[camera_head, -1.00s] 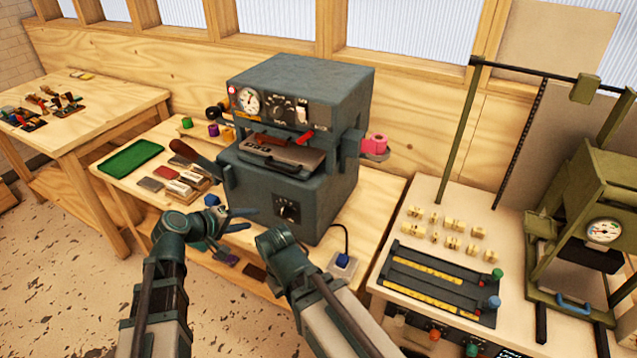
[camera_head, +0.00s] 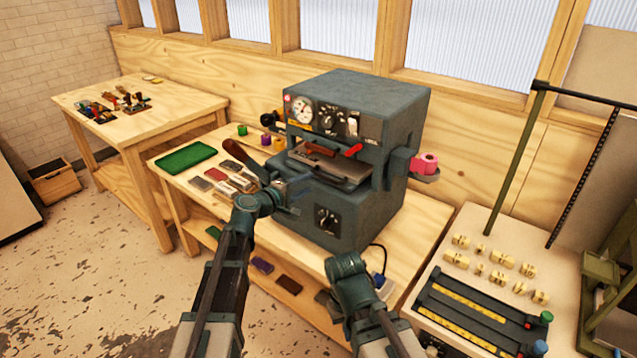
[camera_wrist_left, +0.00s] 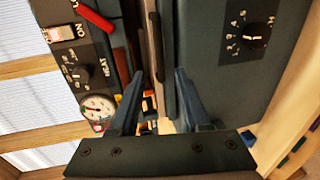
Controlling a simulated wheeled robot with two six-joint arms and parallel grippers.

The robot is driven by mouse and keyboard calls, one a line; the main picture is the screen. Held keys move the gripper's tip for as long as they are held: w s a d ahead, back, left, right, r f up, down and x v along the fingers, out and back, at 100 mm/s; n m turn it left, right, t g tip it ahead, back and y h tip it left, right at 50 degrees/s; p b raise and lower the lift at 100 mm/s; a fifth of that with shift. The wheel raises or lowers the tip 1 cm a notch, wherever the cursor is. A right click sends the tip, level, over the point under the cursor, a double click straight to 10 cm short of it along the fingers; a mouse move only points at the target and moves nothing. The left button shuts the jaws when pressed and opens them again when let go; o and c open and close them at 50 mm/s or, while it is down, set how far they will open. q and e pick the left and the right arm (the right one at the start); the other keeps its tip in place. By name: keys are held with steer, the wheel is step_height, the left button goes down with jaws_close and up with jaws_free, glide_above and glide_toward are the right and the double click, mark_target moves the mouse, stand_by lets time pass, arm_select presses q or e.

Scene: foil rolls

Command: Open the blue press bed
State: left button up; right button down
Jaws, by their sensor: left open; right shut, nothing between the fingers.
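The blue-grey press (camera_head: 345,190) stands on the wooden bench, with a gauge and knobs on its upper front. Its bed (camera_head: 325,168), a flat plate with a red-brown piece on it, sits in the slot below them. A red lever (camera_head: 352,150) is at the slot's right. My left gripper (camera_head: 300,188) is open at the press front, just below the bed edge. In the left wrist view its fingers (camera_wrist_left: 157,90) point at the slot, with a dark bar (camera_wrist_left: 157,50) ahead between them. My right gripper (camera_head: 347,265) is shut and empty, lower right of the press; its fingertips are hardly visible.
A green tray (camera_head: 185,158) and several small blocks (camera_head: 222,180) lie left of the press. A pink roll (camera_head: 425,162) sits on its right side. Another bench (camera_head: 480,240) with yellowish pieces stands at right.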

mark_target(321, 177)
arm_select(q)
steer(key=shift+b+x, duration=0.45)
steer(key=shift+x, duration=2.75)
steer(key=shift+s, duration=0.1)
steer(key=shift+c, duration=0.3)
jaws_close()
